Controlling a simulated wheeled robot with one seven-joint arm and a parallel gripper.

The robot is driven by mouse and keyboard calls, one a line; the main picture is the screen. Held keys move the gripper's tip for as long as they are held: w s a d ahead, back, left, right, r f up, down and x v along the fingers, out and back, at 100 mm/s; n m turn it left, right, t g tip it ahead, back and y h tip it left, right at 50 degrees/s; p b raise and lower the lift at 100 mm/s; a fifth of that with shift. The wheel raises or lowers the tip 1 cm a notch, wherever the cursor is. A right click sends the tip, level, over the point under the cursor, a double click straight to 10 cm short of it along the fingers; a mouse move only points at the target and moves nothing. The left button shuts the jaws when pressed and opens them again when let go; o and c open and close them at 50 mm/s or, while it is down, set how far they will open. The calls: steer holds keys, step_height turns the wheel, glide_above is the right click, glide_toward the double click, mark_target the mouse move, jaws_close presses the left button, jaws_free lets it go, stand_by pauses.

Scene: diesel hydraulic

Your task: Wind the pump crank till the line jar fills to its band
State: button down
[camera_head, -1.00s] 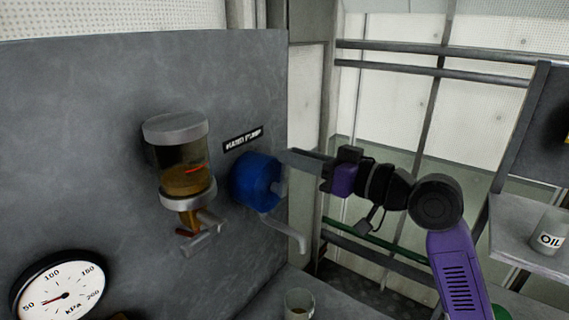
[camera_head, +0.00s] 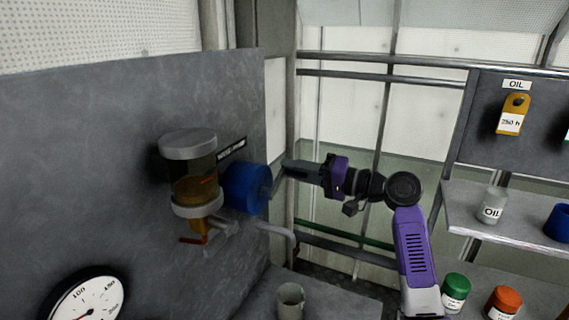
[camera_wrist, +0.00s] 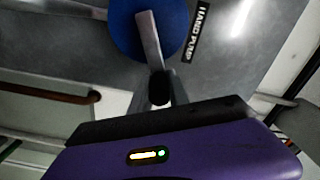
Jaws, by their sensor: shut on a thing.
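The line jar (camera_head: 187,165) is a clear cylinder with grey caps on the grey panel, partly filled with amber liquid. A short red band mark (camera_head: 207,181) shows on it, and the liquid surface looks close to that mark; the exact gap is too small to tell. The blue hand pump (camera_head: 243,188) is right of the jar. Its grey crank arm (camera_wrist: 151,42) runs from the hub to a black knob (camera_wrist: 160,88) in the wrist view. My gripper (camera_head: 284,168) is shut on the crank's knob end, on the pump's right side.
A grey pipe (camera_head: 275,231) sticks out below the pump. A red-handled valve (camera_head: 194,240) is under the jar. A beaker (camera_head: 290,300) stands on the ledge below. A pressure gauge (camera_head: 88,300) is lower left. An oil shelf (camera_head: 520,232) is at right.

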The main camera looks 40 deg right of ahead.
steer(key=f+m+p, duration=0.1)
steer(key=m+p, duration=0.1)
steer(key=shift+w+d+f+m, duration=0.1)
steer(key=shift+d+f+m, duration=0.15)
steer(key=shift+f+m, duration=0.15)
step_height(320, 180, down, 6)
steer(key=a+m+p, duration=0.1)
steer(key=m+p, duration=0.3)
steer(key=m, duration=0.5)
steer(key=shift+s, duration=0.25)
steer(key=c, duration=1.3)
jaws_free()
steer(key=shift+o, duration=0.2)
